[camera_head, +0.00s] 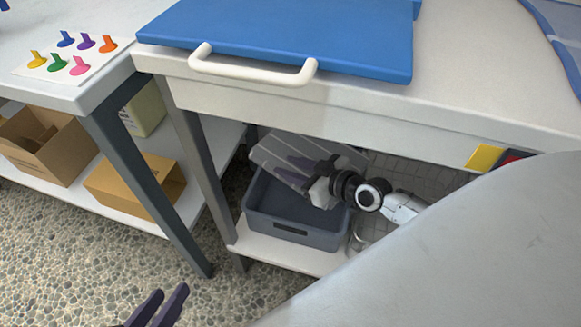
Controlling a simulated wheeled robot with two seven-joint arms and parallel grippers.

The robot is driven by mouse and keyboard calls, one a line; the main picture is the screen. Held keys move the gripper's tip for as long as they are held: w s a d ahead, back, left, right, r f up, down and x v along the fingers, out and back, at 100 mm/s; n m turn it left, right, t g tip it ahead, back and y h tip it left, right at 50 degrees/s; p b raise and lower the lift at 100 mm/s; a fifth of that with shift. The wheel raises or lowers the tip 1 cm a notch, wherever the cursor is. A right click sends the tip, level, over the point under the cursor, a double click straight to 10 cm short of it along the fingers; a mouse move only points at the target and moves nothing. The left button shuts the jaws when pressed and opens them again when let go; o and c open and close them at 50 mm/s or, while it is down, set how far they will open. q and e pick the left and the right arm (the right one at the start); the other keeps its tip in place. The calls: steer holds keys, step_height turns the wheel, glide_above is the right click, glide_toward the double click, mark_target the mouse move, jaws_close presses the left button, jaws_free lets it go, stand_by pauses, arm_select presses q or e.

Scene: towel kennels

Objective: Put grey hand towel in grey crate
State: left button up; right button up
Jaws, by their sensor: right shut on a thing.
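The grey crate (290,232) stands on the white lower shelf under the table with the blue board. My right gripper (296,172) reaches in over the crate from the right. It is shut on the grey hand towel (270,153), a flat light grey piece with faint stripes. The towel is tilted above the crate's back part, and the gripper hides some of it. I cannot tell whether the towel touches the crate's rim. The visible part of the crate's inside looks empty. My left gripper (170,290) is at the bottom edge, its fingers apart with nothing between them, far from the crate.
A white handle (253,72) juts from the table front above the crate. Table legs (200,165) stand left of the crate. Cardboard boxes (130,185) sit on the left shelf. Coloured hooks (75,50) lie on the left table. The pebbled floor in front is clear.

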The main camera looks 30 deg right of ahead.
steer(key=shift+f+b, duration=0.3)
steer(key=shift+f, duration=0.2)
steer(key=o, duration=1.1)
arm_select(q)
steer(key=shift+d+r, duration=0.2)
steer(key=shift+r, duration=0.15)
arm_select(e)
steer(key=shift+r, duration=0.2)
steer(key=p+v, duration=0.1)
steer(key=v, duration=0.2)
steer(key=p+v, duration=0.2)
steer(key=v, duration=0.2)
steer(key=r+p+v, duration=0.1)
steer(key=v, duration=0.3)
steer(key=shift+p, duration=0.4)
steer(key=shift+s+d+r, duration=0.15)
steer(key=shift+s+r, duration=0.05)
steer(key=shift+s, duration=0.25)
arm_select(q)
steer(key=shift+g+y, duration=0.6)
steer(key=shift+y, duration=0.3)
steer(key=a+f, duration=0.1)
steer(key=f, duration=0.1)
steer(key=s+a+f, duration=0.1)
steer(key=a, duration=0.1)
steer(key=shift+f, duration=0.4)
